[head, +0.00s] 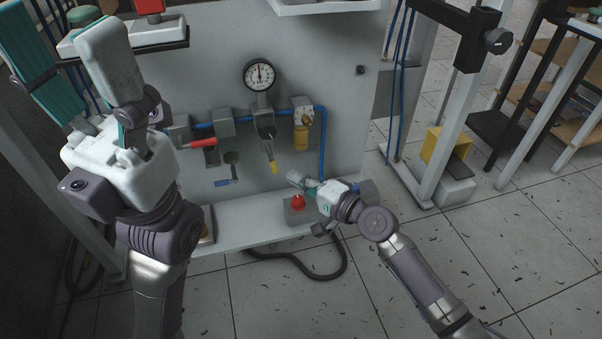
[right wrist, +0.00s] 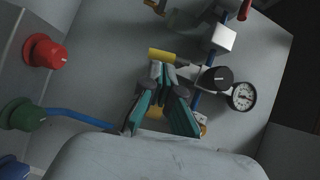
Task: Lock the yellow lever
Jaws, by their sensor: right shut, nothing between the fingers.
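The yellow lever (head: 273,167) hangs down and slightly right from its valve below the round gauge, across the blue pipe line. Its yellow tip also shows in the right wrist view (right wrist: 161,55), just beyond my fingertips. My right gripper (head: 294,177) is shut and empty, just right of and below the lever tip in the head view. Its teal fingers meet near the yellow tip in the right wrist view (right wrist: 161,70); I cannot tell whether they touch it.
A red lever (head: 203,142) and a blue lever (head: 222,183) sit left of the yellow one. The gauge (head: 259,75) is above. A yellow-bowled filter (head: 301,138) is up right.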

